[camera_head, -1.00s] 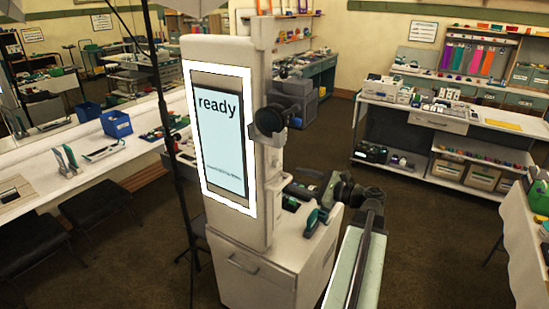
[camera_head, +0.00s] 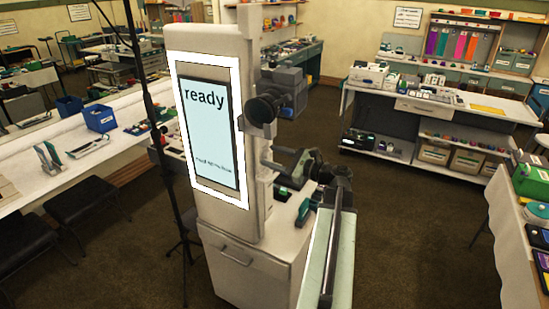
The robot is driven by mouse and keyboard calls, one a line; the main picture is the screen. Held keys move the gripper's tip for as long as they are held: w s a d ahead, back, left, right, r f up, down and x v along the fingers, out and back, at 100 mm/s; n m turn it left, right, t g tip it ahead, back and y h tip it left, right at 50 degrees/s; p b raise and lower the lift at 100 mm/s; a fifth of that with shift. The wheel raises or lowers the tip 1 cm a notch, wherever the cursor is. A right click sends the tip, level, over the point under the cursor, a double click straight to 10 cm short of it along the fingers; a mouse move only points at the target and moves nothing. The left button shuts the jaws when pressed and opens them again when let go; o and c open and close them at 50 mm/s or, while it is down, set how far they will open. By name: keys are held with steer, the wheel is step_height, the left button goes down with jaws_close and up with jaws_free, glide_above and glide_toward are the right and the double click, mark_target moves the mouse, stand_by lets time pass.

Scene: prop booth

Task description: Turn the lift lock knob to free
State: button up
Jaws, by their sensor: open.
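A tall pale booth column (camera_head: 215,45) carries a lit screen (camera_head: 210,125) that reads "ready". On the column's right side is a round black knob (camera_head: 265,108), which I take for the lift lock knob. A grey block-shaped head (camera_head: 288,82) sits just behind and above it. I cannot read any marks around the knob or tell its setting. My gripper (camera_head: 275,160) is open and empty, below and slightly right of the knob, apart from it. Its jaws point left toward the column.
A white cabinet (camera_head: 235,265) under the column bears small tools near my arm. A dark stand pole (camera_head: 165,150) rises at left before a long counter (camera_head: 80,160). A shelf bench (camera_head: 430,115) and a cloth-covered table (camera_head: 510,210) stand right, with open floor between.

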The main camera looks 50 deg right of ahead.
jaws_close()
steer(key=n, duration=0.4)
steer(key=shift+f+n, duration=0.1)
steer(key=shift+n, duration=0.3)
steer(key=n, duration=0.4)
steer(key=shift+n+b, duration=0.3)
steer(key=shift+b, duration=0.05)
steer(key=n, duration=0.4)
steer(key=shift+n+y, duration=0.3)
steer(key=shift+n, duration=2.2)
